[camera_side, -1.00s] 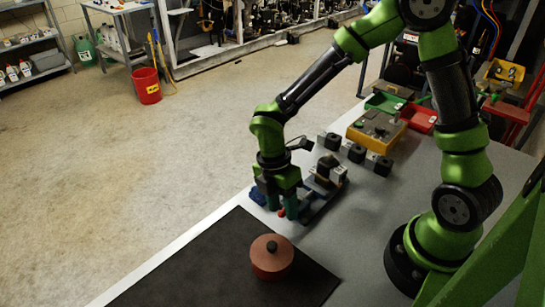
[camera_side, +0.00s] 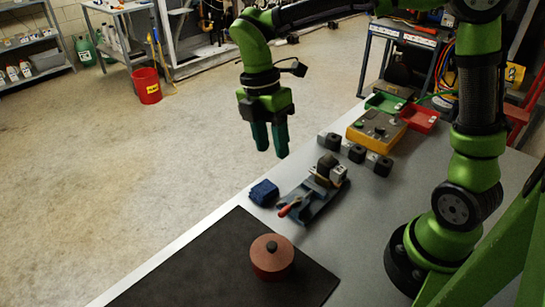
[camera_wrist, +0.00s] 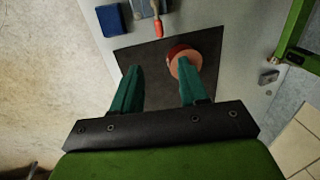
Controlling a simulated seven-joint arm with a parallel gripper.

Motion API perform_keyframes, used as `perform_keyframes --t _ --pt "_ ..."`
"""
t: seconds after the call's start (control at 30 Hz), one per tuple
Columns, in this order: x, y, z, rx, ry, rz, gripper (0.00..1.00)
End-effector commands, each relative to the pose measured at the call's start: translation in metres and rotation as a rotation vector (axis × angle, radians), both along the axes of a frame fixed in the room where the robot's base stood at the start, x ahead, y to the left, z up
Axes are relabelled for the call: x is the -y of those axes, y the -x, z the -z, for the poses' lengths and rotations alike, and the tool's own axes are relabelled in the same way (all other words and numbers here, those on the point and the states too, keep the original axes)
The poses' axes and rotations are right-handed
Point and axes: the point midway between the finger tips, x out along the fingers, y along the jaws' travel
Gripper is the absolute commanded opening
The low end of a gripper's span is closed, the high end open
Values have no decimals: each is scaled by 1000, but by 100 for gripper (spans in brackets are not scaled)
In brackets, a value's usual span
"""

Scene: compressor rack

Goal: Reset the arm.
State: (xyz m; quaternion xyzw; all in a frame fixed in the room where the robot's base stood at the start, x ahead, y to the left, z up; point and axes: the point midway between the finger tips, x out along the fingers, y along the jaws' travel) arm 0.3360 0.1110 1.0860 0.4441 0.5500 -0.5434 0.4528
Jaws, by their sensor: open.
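My gripper (camera_side: 271,147) is raised above the left edge of the table in the side view, fingers pointing down. Its two teal fingers are apart with nothing between them; in the wrist view the open fingers (camera_wrist: 158,88) show over the dark mat. Below it on the table are a blue block (camera_side: 264,193) and a clamp-like fixture (camera_side: 312,197) with a red-tipped handle. The blue block also shows in the wrist view (camera_wrist: 111,21), at the top left. My gripper touches none of these.
A reddish round lidded pot (camera_side: 271,262) stands on a black mat (camera_side: 190,272). Behind the fixture are several small grey-black blocks (camera_side: 353,150), a yellow control box (camera_side: 376,130), a green tray (camera_side: 385,103) and a red tray (camera_side: 419,118). The air around my gripper is clear.

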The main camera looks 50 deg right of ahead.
Motion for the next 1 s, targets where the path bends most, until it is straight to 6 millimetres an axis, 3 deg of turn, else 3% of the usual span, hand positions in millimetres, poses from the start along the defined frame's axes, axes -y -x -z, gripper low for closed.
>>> perform_keyframes --t 0.43,0.57,0.77,1.0 --pt "0 -1 -6 0 1 5 43" --pt "-1 -5 -5 19 13 94 43" --pt "12 6 11 93 62 563 43" --pt "49 40 -4 297 -25 1348 43"
